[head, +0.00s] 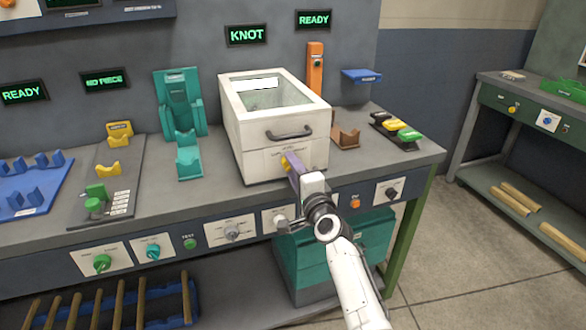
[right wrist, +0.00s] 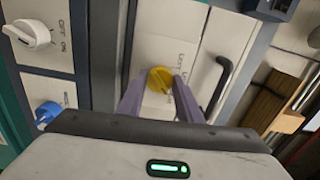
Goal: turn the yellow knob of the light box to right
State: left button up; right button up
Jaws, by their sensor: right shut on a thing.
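The light box (head: 262,162) is a cream box with a glass lid and a dark handle, standing on the grey workbench. Its yellow knob (right wrist: 160,80) sits on the front face, below the handle. My right gripper (right wrist: 160,88) has its purple fingers on either side of the knob and is shut on it. In the head view the right gripper (head: 291,170) covers most of the knob. The knob's pointer setting cannot be read clearly. My left gripper is not in view.
A black handle (head: 289,132) juts from the box front above my gripper. The bench (head: 221,196) has control panels along its front edge. A brown rest (head: 345,137) and a dark tray with coloured pieces (head: 396,130) stand right of the box. A teal holder (head: 181,103) stands left.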

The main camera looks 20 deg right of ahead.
dwell(0.7)
jog(key=o, duration=1)
jog(key=shift+o, duration=0.2)
